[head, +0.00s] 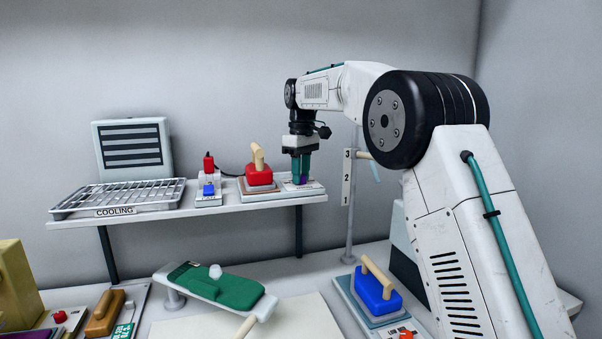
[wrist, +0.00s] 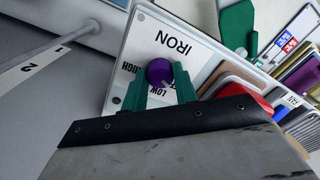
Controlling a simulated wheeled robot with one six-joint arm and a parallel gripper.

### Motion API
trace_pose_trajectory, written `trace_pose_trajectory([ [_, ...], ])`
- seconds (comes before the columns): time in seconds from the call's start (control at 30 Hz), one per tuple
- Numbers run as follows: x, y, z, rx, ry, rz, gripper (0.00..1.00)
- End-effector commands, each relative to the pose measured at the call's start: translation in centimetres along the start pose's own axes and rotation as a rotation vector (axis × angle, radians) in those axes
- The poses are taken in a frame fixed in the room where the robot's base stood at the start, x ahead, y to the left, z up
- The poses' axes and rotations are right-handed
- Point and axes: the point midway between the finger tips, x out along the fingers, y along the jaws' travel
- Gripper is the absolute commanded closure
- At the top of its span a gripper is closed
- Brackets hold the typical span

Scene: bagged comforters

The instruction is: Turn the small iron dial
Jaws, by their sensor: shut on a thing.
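The small iron's purple dial (wrist: 159,72) sits on a white panel (wrist: 150,40) marked IRON, with HIGH and LOW labels partly hidden by the fingers. My gripper (wrist: 160,80) is shut on the dial, one green finger on each side. In the head view my gripper (head: 302,178) points straight down at the right end of the shelf, and a bit of the purple dial (head: 303,182) shows between the fingers. The small red iron (head: 260,175) with a tan handle stands on its rest just left of my gripper. The dial's pointer direction is hard to make out.
The shelf (head: 250,204) also holds a cooling rack (head: 120,196) and a small unit with red and blue parts (head: 208,188). Below are a green ironing board (head: 225,288), a larger blue iron (head: 377,292) and a pole with numbers (head: 348,178).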

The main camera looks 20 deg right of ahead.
Motion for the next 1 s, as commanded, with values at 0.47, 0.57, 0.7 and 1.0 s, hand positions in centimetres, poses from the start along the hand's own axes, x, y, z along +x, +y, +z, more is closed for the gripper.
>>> trace_pose_trajectory([
  [0.47, -0.19, 0.02, -0.06, -0.04, 0.003, 0.003, 0.94],
  [0.57, -0.19, 0.02, -0.05, -0.04, 0.003, 0.003, 0.94],
  [0.7, -0.18, 0.02, -0.04, -0.04, 0.003, 0.003, 0.5],
  [1.0, -0.24, 0.02, -0.04, -0.039, 0.001, 0.002, 0.5],
])
